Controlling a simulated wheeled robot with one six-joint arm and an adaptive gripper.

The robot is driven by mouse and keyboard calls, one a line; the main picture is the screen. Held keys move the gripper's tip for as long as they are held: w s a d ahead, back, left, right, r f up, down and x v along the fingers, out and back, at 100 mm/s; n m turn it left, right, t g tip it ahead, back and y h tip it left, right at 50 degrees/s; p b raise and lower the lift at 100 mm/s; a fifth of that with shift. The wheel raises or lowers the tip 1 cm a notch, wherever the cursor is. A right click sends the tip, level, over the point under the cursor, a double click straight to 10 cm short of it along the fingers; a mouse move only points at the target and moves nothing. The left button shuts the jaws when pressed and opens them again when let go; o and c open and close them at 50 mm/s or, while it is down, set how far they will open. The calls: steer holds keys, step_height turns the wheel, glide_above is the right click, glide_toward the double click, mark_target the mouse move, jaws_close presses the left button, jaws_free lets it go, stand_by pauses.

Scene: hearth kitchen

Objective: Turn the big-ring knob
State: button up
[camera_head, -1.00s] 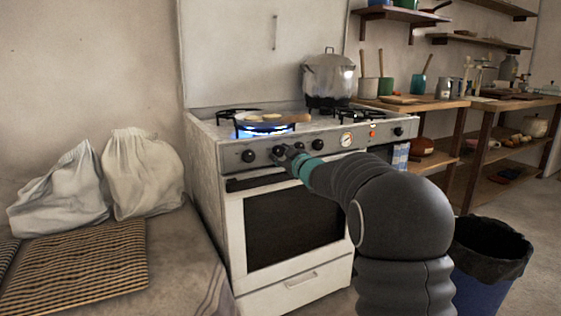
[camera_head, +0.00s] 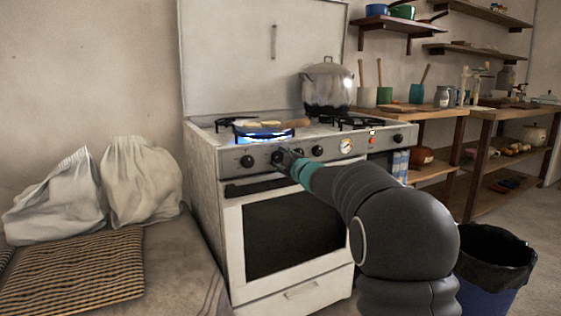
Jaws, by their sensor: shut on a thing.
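The white stove (camera_head: 290,235) stands in the middle with a grey front panel of black knobs. My gripper (camera_head: 279,157) is at this panel, shut on the second knob from the left (camera_head: 276,155), which it partly hides. The leftmost knob (camera_head: 247,161) stands free to its left. I cannot read any knob markings.
A lidded steel pot (camera_head: 328,88) stands on the back right of the stove. The oven door handle (camera_head: 257,186) runs just below my gripper. White sacks (camera_head: 143,182) lie at left, and a bin (camera_head: 492,262) stands at right.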

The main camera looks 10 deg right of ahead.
steer(key=shift+a, duration=0.1)
steer(key=o, duration=1.1)
steer(key=shift+o, duration=0.2)
steer(key=shift+s, duration=0.1)
steer(key=v, duration=1.2)
